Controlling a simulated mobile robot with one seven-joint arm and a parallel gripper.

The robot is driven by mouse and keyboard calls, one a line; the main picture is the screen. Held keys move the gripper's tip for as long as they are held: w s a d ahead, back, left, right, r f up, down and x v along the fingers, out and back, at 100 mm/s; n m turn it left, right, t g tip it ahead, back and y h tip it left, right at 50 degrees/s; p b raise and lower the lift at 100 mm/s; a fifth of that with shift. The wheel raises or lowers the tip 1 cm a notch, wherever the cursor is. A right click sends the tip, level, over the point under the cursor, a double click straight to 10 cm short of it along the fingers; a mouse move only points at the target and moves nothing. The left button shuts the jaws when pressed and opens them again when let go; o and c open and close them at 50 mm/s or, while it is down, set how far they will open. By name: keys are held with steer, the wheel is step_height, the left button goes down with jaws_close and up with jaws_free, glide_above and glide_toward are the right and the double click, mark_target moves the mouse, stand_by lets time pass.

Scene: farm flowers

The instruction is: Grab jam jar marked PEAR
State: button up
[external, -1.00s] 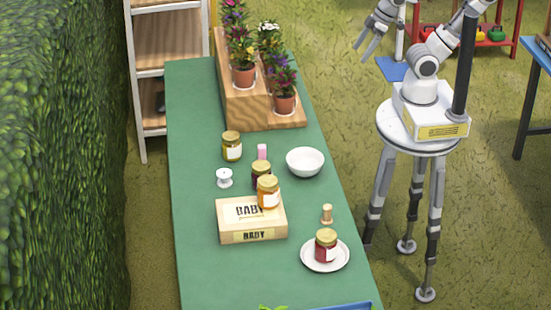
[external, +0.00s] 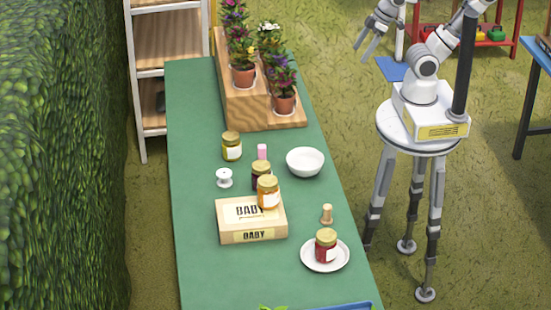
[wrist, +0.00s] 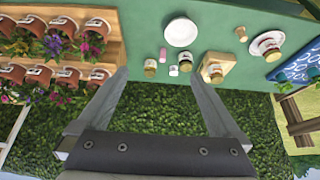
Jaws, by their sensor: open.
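Several gold-lidded jam jars stand on the green table. A yellow-green jar (external: 231,148) is at the back left, and a dark jar (external: 260,178) is nearer the middle. An orange jar (external: 268,194) stands on a cardboard box marked BABY (external: 235,222). A red jar (external: 326,249) stands on a white plate (external: 307,260). Their labels are too small to read, so I cannot tell which is marked PEAR. My gripper (external: 366,42) is open and empty, right of the table. In the wrist view my gripper (wrist: 157,75) is apart from every jar.
A white bowl (external: 305,162), a white spool (external: 224,178), a pink item (external: 262,152) and a small wooden piece (external: 327,214) stand near the jars. Potted flowers on a wooden stand (external: 236,95) fill the far end. A hedge (external: 55,160) lies left. The table's left front is clear.

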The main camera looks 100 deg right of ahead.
steer(key=shift+w, duration=0.1)
steer(key=w+d+f+t+h+b, duration=0.1)
steer(key=w+d+f+b, duration=0.1)
steer(key=w+f+b, duration=0.3)
steer(key=w+d+f+t+h, duration=0.1)
steer(key=w+d+f, duration=0.2)
steer(key=w, duration=0.4)
steer(key=n+t+y+b, duration=0.2)
steer(key=t+b, duration=0.2)
steer(key=b, duration=0.3)
glide_toward(238, 134)
steer(key=s+d+r, duration=0.4)
steer(key=s+r, duration=0.2)
steer(key=s, duration=0.2)
step_height(238, 134, down, 8)
steer(key=w+a+t+y+b, duration=0.2)
steer(key=w+t+y+b, duration=0.1)
steer(key=b+x, duration=0.1)
steer(key=x, duration=0.4)
steer(key=b+x, duration=0.1)
steer(key=x, duration=0.4)
steer(key=shift+w+d+f, duration=0.15)
steer(key=shift+w, duration=0.05)
steer(key=shift+d+b+x, duration=0.1)
steer(key=shift+b+x, duration=0.25)
steer(key=shift+x, duration=1.25)
steer(key=shift+d+b+x, duration=0.15)
steer(key=shift+b+x, duration=0.2)
steer(key=shift+x, duration=1.25)
steer(key=shift+w, duration=0.1)
